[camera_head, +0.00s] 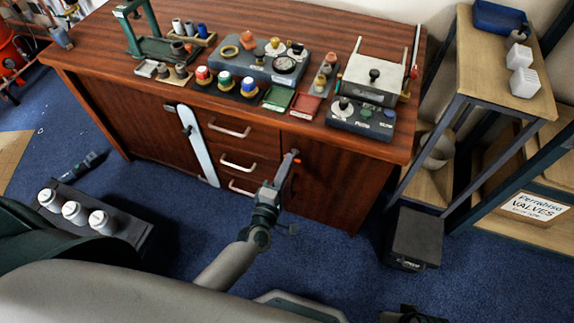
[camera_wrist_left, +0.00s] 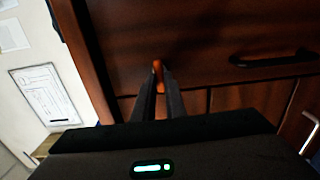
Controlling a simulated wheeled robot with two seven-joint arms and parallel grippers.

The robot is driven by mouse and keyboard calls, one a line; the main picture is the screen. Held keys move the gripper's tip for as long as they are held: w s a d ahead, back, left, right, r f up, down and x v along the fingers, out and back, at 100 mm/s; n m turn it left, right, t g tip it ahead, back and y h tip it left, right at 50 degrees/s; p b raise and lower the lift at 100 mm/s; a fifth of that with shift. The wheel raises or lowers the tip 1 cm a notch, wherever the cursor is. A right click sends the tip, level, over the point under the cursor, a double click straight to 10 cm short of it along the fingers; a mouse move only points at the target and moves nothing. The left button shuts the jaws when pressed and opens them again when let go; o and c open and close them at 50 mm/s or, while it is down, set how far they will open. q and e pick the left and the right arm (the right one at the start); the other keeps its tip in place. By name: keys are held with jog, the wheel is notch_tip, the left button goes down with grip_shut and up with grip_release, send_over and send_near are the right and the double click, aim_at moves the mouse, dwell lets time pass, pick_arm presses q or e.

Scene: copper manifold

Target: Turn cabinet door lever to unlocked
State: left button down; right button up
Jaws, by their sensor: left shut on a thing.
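The wooden cabinet door (camera_head: 335,190) is at the right of the bench front and looks closed. A small orange-tipped lever (camera_head: 297,161) is at its upper left edge. In the left wrist view the orange lever (camera_wrist_left: 158,70) shows between the fingertips. My left gripper (camera_head: 284,171) reaches up to the lever from below. In the left wrist view my left gripper (camera_wrist_left: 159,92) has its two dark fingers close together, shut on the lever. The lever's base is hidden by the fingers. A dark part at the bottom edge of the head view may be my right gripper, too cut off to read.
Drawers with pale handles (camera_head: 238,163) are left of the door. The bench top (camera_head: 110,55) holds knobs, gauges and a control box (camera_head: 360,120). A shelf rack (camera_head: 520,110) and a dark box (camera_head: 415,238) stand to the right. Blue carpet (camera_head: 320,250) is open in front.

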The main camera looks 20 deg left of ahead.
pick_arm(q)
jog(key=c, duration=1.8)
grip_release()
